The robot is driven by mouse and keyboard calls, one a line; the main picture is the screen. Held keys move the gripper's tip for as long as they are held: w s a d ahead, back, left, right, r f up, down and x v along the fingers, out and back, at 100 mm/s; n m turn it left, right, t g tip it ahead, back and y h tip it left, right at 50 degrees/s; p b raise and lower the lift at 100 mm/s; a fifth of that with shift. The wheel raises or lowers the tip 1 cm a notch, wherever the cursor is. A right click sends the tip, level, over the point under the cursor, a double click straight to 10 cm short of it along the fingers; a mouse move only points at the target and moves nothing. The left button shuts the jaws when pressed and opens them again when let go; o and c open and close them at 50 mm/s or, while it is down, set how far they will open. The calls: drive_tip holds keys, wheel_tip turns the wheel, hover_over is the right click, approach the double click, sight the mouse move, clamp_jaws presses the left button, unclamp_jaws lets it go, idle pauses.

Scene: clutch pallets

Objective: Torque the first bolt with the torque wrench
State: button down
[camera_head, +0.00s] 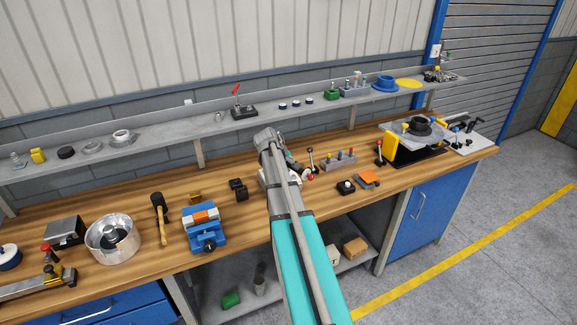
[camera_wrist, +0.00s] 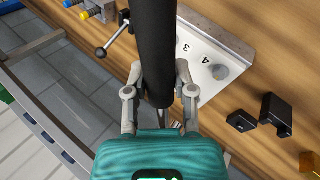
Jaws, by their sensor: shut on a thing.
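My gripper (camera_wrist: 160,88) is shut on a thick black cylinder, which looks like the handle of the torque wrench (camera_wrist: 155,45). The handle runs up out of the wrist view, so the wrench's head is not seen. Beyond it is a pale plate (camera_wrist: 242,50) marked 3 and 4, with a round grey bolt-like head (camera_wrist: 221,72) by the 4. The handle and fingers cover the rest of the plate, and I cannot tell whether the wrench touches a bolt. The first bolt is not seen. In the head view, my arm hides the gripper and most of the plate.
Black blocks (camera_wrist: 275,110) lie beside the plate. A lever with a black ball (camera_wrist: 101,52) stands across from them. On the wooden bench (camera_head: 128,272) are a blue vise (camera_head: 205,228), a mallet (camera_head: 160,215) and a metal bowl (camera_head: 108,232). A shelf (camera_head: 160,136) runs behind.

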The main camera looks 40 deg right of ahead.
drive_tip(key=shift+f, duration=0.2)
drive_tip(key=shift+f+b, duration=2.05)
drive_tip(key=shift+b, duration=0.2)
drive_tip(key=shift+s+a+r+p, duration=0.1)
drive_tip(key=shift+s+r+p, duration=0.05)
drive_tip(key=shift+r+p, duration=0.15)
drive_tip(key=shift+f+b, duration=1.5)
idle(1.4)
drive_tip(key=shift+a, duration=0.25)
idle(0.5)
